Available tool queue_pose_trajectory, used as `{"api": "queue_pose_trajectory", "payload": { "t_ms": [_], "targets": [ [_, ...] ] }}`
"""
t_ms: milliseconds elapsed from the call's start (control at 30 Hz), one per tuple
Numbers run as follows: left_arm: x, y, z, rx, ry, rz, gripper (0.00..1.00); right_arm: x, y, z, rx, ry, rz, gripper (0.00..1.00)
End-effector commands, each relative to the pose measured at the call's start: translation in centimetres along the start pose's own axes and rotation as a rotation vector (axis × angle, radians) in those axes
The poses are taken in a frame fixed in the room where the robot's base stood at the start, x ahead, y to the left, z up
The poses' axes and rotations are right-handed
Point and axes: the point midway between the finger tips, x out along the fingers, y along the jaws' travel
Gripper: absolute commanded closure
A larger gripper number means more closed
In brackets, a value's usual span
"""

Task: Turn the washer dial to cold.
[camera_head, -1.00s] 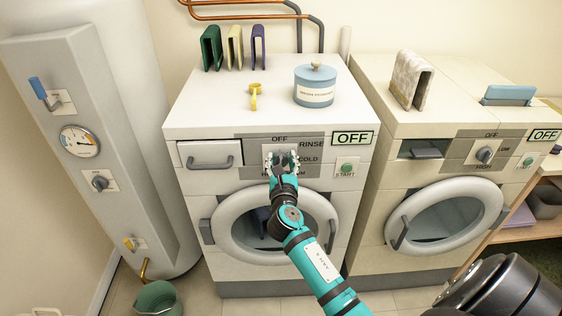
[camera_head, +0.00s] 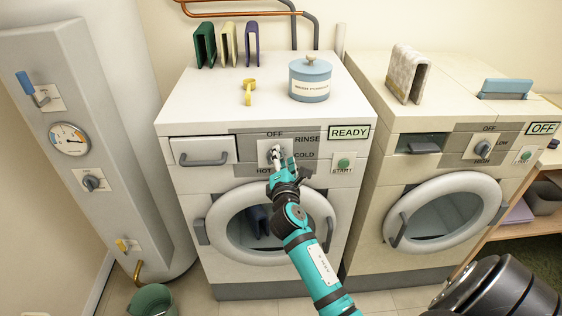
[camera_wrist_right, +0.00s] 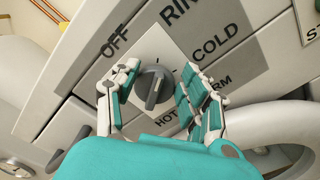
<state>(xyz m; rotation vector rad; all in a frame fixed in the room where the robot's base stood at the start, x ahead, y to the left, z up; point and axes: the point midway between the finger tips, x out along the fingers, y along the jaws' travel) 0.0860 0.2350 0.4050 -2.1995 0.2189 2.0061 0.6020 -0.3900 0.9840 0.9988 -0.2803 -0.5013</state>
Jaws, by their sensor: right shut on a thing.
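The washer (camera_head: 190,185) on the left has a dial panel marked OFF, RINSE, COLD, WARM and HOT. My right gripper (camera_head: 278,158) is at that panel and covers most of the dial in the head view. In the right wrist view, the grey dial (camera_wrist_right: 152,86) sits between the fingers of the right gripper (camera_wrist_right: 155,95), which is shut on it. The dial's ridge is tilted, and I cannot tell for sure which label it points to. The washer's display (camera_head: 349,132) reads READY. My left gripper is not in view.
The START button (camera_head: 343,163) is right of the dial. A blue canister (camera_head: 310,82) and a yellow object (camera_head: 249,90) stand on the washer. A second machine (camera_head: 375,160), its display reading OFF, stands at the right. A boiler (camera_head: 125,130) stands at the left.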

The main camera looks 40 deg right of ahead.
Motion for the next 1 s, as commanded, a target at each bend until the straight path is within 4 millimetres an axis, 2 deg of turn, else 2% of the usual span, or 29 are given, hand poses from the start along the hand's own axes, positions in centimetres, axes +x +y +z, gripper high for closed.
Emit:
{"api": "queue_pose_trajectory", "payload": {
  "t_ms": [500,733,1000],
  "targets": [
    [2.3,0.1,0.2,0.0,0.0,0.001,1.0,0.0,-0.8,-0.2,0.472,0.0,0.005,0.88],
    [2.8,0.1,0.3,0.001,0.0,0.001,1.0,0.0,-0.9,-0.3,0.616,0.0,0.006,0.88],
    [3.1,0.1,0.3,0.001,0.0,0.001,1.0,0.1,-1.0,-0.3,0.703,0.0,0.008,0.88]
  ]
}}
